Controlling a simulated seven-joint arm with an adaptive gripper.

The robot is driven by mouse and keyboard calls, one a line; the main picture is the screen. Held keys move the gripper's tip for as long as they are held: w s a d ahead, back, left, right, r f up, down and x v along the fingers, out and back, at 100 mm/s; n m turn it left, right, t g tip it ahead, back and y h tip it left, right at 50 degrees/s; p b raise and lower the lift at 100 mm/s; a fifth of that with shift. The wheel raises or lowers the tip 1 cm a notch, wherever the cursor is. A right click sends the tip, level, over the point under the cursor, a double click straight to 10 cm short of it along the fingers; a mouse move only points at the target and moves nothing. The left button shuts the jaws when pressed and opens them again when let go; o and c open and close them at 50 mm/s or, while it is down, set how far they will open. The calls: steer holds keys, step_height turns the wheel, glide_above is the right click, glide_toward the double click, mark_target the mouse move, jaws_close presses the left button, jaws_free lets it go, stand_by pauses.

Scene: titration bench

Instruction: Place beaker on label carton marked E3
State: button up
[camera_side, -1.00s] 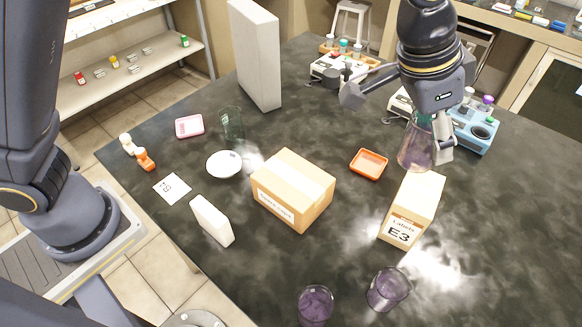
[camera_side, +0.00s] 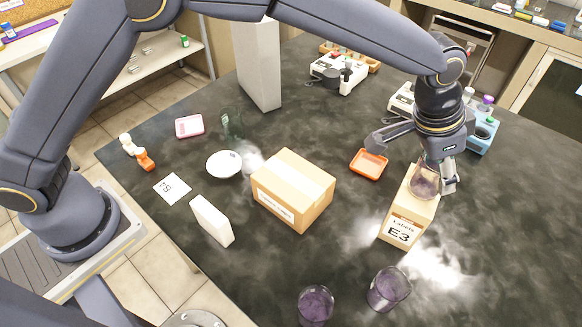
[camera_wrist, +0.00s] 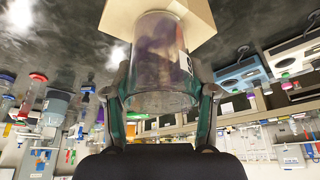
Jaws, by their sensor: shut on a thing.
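A clear glass beaker with purple content (camera_side: 425,182) is at the top of the label carton marked E3 (camera_side: 401,222) in the side view. Whether it touches the carton's top or hangs just above it I cannot tell. My gripper (camera_side: 437,172) is shut on the beaker. In the wrist view the beaker (camera_wrist: 158,62) stands between the two fingers of my gripper (camera_wrist: 160,95), with the carton (camera_wrist: 120,15) directly behind its far end. The beaker's upper part is partly hidden by my wrist in the side view.
Two purple-filled glasses (camera_side: 316,305) (camera_side: 388,288) stand at the front. A brown box (camera_side: 292,190) and an orange tray (camera_side: 368,164) lie left of the carton. A blue rack (camera_side: 482,134) stands behind right. Dark bench right of the carton is free.

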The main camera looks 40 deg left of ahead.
steer(key=o, duration=1.2)
steer(key=shift+f, duration=0.1)
steer(key=shift+c, duration=0.2)
steer(key=v, duration=1.2)
steer(key=s+a+r+n+t+y, duration=0.1)
steer(key=s+a+r+n, duration=0.2)
steer(key=a, duration=0.9)
steer(key=s+a+r+n+t, duration=0.1)
steer(key=s+a+r, duration=0.25)
steer(key=a, duration=0.75)
steer(key=s+a+f+n+y, duration=0.1)
steer(key=s+a+f+n, duration=0.1)
steer(key=s+a, duration=0.5)
steer(key=s+a+f+n+y, duration=0.1)
steer(key=s+a+f+n, duration=0.2)
steer(key=s+a, duration=0.4)
steer(key=shift+s+a, duration=0.2)
steer(key=shift+s, duration=0.25)
steer(key=shift+f, duration=0.15)
